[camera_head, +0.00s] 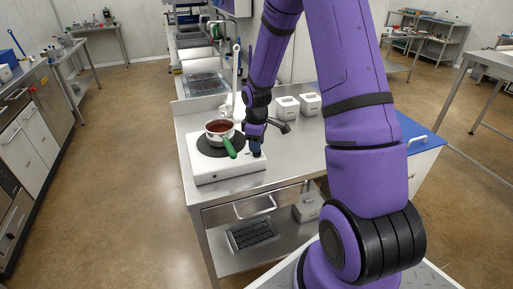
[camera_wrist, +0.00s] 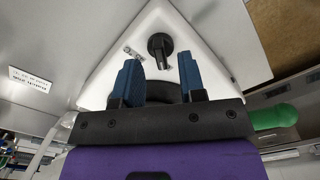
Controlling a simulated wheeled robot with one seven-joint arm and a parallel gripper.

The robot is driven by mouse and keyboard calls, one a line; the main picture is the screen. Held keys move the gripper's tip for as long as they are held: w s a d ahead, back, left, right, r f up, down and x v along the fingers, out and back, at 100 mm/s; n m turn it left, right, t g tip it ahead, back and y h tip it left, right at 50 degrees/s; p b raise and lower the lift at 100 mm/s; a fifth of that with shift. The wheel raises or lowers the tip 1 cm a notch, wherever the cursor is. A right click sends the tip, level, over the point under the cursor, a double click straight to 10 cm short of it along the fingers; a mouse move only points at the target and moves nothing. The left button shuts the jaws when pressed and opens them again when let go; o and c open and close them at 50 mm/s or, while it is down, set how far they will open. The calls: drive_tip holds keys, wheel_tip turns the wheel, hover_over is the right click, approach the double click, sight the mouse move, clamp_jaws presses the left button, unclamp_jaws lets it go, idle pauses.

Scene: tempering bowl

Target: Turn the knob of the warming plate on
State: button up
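The warming plate (camera_head: 215,176) is a white box with a dark round top, at the left of a steel table. I cannot tell whether the fingers touch the knob.
A small pot (camera_head: 219,128) with reddish-brown contents stands on the plate, its green handle (camera_head: 229,147) pointing toward the front near my gripper. Two white containers (camera_head: 287,107) stand further right on the table. A drawer handle (camera_head: 255,207) is below the table's front edge.

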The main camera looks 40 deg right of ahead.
drive_tip(key=shift+f, duration=0.95)
clamp_jaws()
